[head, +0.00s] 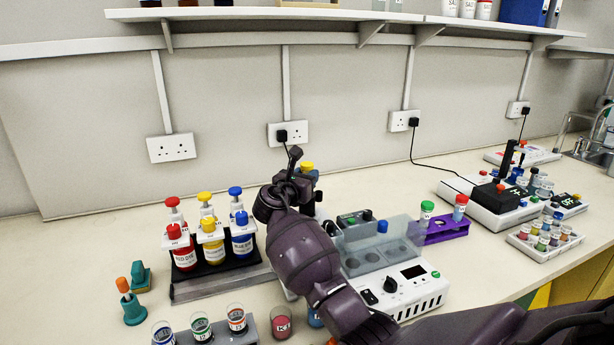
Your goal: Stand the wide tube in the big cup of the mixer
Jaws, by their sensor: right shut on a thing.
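My right gripper (297,172) is raised above the back of the bench, left of the middle. A white machine (412,291) with a black knob and small display stands to the right of my forearm. Its grey top has round wells and a clear panel. My arm hides its left part. I cannot tell for sure whether this is the mixer, nor which is the big cup. My left gripper is out of view.
Red, yellow and blue dye bottles (213,243) stand on a rack at left. Labelled cups (201,328) are at the front. A white device with a black block (493,200) stands at right. The back bench is mostly clear.

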